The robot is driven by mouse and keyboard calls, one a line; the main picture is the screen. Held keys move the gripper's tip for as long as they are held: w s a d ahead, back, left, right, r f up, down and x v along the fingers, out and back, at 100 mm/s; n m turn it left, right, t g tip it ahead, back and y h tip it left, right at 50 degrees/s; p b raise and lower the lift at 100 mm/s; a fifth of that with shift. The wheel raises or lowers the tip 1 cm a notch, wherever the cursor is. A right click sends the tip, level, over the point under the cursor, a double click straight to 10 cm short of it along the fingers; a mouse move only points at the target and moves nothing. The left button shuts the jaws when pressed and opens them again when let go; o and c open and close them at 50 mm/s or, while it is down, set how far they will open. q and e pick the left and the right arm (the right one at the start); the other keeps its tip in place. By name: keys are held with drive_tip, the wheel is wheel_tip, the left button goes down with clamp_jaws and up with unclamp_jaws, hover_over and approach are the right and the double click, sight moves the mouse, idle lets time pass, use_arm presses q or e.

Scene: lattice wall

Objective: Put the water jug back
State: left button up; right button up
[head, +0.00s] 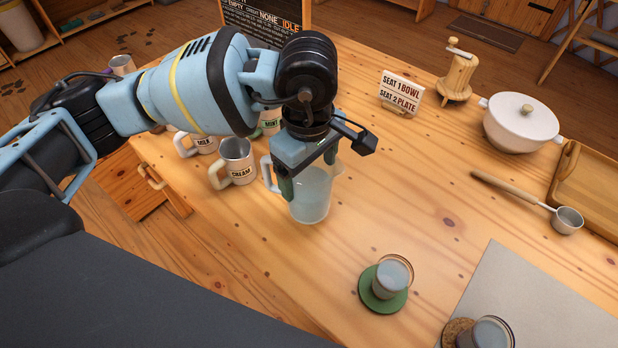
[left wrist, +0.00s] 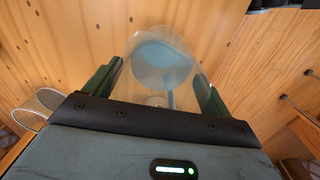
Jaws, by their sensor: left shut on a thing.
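The water jug (head: 312,205) is clear, holds pale water, and has a light handle on its left side. It is upright near the middle of the table (head: 420,215); I cannot tell whether its base touches the wood. My left gripper (head: 309,172) points down from above and is shut on the jug, one finger on each side. In the left wrist view the clear jug (left wrist: 160,62) sits between the two green fingers of my left gripper (left wrist: 158,90). My right gripper is not in view.
A cream mug (head: 238,160), a milk mug (head: 199,143) and a mint mug (head: 270,124) stand left of the jug. A glass on a green coaster (head: 368,290) is in front. A white pot (head: 520,125), ladle (head: 520,194) and grey mat (head: 540,300) lie right.

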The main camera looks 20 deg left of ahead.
use_arm(q)
drive_tip(key=shift+f, duration=1.7)
drive_tip(key=shift+f, duration=0.15)
drive_tip(key=o, duration=1.1)
drive_tip(key=shift+r, duration=0.2)
wheel_tip(320, 180, up, 11)
drive_tip(key=shift+s+f, duration=0.1)
drive_tip(key=shift+s, duration=0.05)
drive_tip(key=shift+r, duration=0.5)
